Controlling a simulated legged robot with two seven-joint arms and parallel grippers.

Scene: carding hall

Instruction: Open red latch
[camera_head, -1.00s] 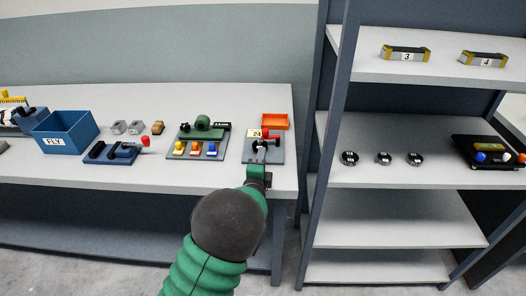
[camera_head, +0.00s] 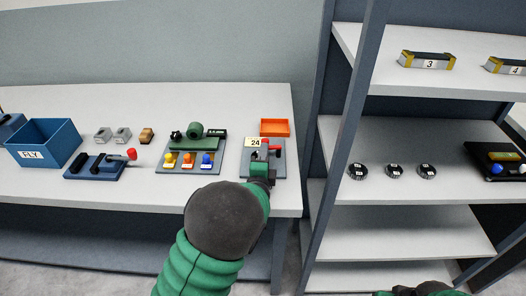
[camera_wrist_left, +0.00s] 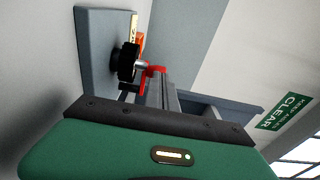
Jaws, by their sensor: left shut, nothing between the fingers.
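A grey plate (camera_head: 277,168) with a "24" label lies near the right end of the bench. A red part (camera_head: 271,148), which looks like the latch, sits on it; it also shows in the left wrist view (camera_wrist_left: 155,70) beside a black round knob (camera_wrist_left: 127,62) on a metal stem. My left gripper (camera_head: 260,158) is over this plate, shut and empty, its fingers (camera_wrist_left: 161,88) close to the red part. I cannot tell whether they touch it. The gripper hides part of the fixture. My right gripper shows only partly at the bottom right edge (camera_head: 404,291).
An orange tray (camera_head: 275,128) lies just behind the plate. Left of it are a green device (camera_head: 196,143) with coloured knobs, a blue device with a red-tipped lever (camera_head: 131,154) and a blue FLY bin (camera_head: 62,136). A shelf post (camera_head: 350,110) stands to the right.

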